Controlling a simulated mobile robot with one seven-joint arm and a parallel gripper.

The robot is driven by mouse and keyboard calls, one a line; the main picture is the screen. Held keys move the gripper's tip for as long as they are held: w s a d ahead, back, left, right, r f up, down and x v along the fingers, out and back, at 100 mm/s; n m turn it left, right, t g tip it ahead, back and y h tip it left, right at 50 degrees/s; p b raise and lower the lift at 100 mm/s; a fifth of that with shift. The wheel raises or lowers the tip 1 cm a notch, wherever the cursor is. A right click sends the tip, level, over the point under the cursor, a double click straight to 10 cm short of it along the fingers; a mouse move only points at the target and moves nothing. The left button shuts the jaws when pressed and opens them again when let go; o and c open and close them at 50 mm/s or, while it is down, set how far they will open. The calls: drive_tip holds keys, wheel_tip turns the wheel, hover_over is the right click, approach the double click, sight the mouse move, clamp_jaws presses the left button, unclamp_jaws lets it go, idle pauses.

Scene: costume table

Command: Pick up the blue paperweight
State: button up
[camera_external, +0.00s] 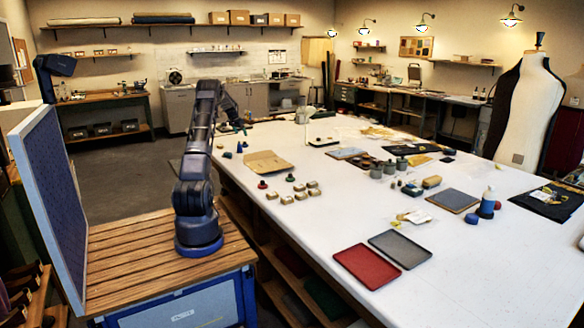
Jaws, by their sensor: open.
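Small dark-blue knob-like pieces, one of them likely the blue paperweight (239,148), sit on the near-left part of the white table (330,220). Another small blue piece (227,155) lies just in front of it. They are too small to tell apart surely. My gripper (243,129) is at the end of my dark arm, pointing down over the table's left edge, a little behind the blue pieces in the picture. It is open, with nothing seen in it. A red knob-like piece (262,184) and a green one (290,178) stand nearer the camera.
A tan folder (266,162) lies right of the blue pieces. Several small tan boxes (300,191) stand in front of it. The table's front middle is clear.

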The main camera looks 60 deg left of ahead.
sight(245, 144)
drive_tip(key=x, duration=0.8)
drive_tip(key=shift+w+d+f, duration=0.1)
drive_tip(key=shift+w+f, duration=0.05)
drive_tip(key=shift+f, duration=0.2)
drive_tip(key=c, duration=1.2)
drive_tip(key=shift+c, duration=0.2)
drive_tip(key=shift+r, duration=0.15)
